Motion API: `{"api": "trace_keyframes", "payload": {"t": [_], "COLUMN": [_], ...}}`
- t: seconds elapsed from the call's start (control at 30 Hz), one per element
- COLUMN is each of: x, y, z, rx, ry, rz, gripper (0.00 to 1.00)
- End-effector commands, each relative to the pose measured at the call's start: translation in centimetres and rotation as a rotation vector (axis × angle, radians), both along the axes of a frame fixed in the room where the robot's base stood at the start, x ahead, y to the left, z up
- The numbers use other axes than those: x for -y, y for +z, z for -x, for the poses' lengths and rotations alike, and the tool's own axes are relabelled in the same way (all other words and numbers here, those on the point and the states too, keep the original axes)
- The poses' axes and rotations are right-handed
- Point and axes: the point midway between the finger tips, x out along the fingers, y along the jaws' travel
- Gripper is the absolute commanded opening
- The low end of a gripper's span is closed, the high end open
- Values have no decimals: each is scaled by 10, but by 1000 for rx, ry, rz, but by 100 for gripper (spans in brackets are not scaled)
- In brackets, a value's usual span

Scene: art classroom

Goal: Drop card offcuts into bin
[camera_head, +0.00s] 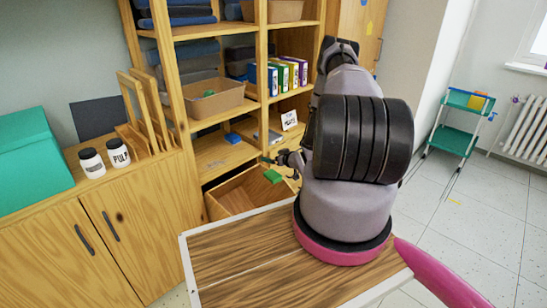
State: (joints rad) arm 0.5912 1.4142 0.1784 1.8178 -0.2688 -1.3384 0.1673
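My gripper (279,162) is small and dark in the head view, at the far end of my arm, in front of the shelf unit. A flat green piece (272,176), which looks like a card offcut, shows just below its fingertips. Whether the fingers grip the piece is too small to tell. Below and behind it is an open wooden box (216,208), probably the bin, at the foot of the shelf. The green piece appears over its opening. My arm hides the right part of the box, and its floor shows only partly.
A wooden shelf unit (166,75) holds a cardboard box (214,101), several binders (291,74) and a small sign (289,120). A low cabinet (139,220) stands left with two jars (92,163) and a teal box (32,160). A teal trolley (452,138) stands right on open floor.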

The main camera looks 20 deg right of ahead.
Motion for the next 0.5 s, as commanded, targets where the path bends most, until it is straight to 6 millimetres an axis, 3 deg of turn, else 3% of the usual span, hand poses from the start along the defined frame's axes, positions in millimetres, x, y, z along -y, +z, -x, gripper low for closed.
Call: {"api": "trace_keyframes", "payload": {"t": [0.27, 0.5], "x": [2, 9], "y": [2, 19], "z": [6, 45], "rx": [0, -2], "ry": [-1, -3], "rz": [-1, -2], "gripper": [100, 100]}}
